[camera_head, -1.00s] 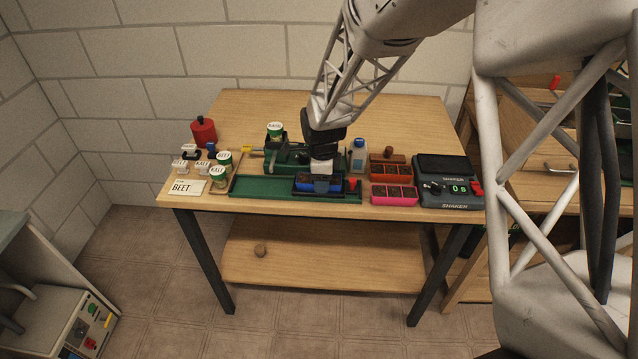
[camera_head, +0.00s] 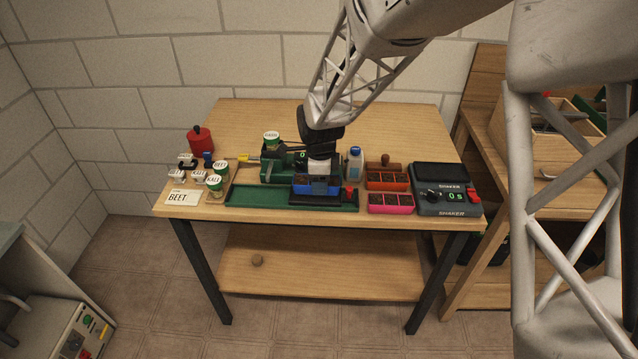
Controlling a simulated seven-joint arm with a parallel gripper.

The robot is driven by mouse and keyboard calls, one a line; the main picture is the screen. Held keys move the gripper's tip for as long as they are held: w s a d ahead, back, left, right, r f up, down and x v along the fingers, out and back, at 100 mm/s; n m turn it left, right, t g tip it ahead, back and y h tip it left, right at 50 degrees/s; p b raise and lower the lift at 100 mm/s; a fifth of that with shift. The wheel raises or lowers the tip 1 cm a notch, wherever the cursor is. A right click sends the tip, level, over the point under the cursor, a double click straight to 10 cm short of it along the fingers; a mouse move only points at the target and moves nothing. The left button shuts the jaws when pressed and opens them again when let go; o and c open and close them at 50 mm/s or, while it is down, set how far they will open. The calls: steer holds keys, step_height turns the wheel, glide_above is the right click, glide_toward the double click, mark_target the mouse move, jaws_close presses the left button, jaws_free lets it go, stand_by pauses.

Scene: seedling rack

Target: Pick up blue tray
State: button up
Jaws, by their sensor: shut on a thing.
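The blue tray (camera_head: 301,187) is a small tray with dark compartments, at the front middle of the table. My gripper (camera_head: 320,184) is above it, pointing down, with its blue-grey fingertips shut on the tray's front side. The tray appears slightly above a black base (camera_head: 318,200) at the right part of a green mat or tray (camera_head: 258,196). My wrist covers the back of the blue tray.
An orange tray (camera_head: 387,182) and a pink tray (camera_head: 390,209) stand close on the right, beside the shaker (camera_head: 446,199). A small red knob (camera_head: 349,191) is just right of the blue tray. A green machine (camera_head: 275,170) and a white bottle (camera_head: 354,164) stand behind.

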steer(key=s+d, duration=0.2)
steer(key=s, duration=0.5)
steer(key=s+d+r, duration=0.1)
steer(key=s+d, duration=0.1)
steer(key=s, duration=0.5)
steer(key=shift+d+r, duration=0.15)
steer(key=shift+d, duration=0.25)
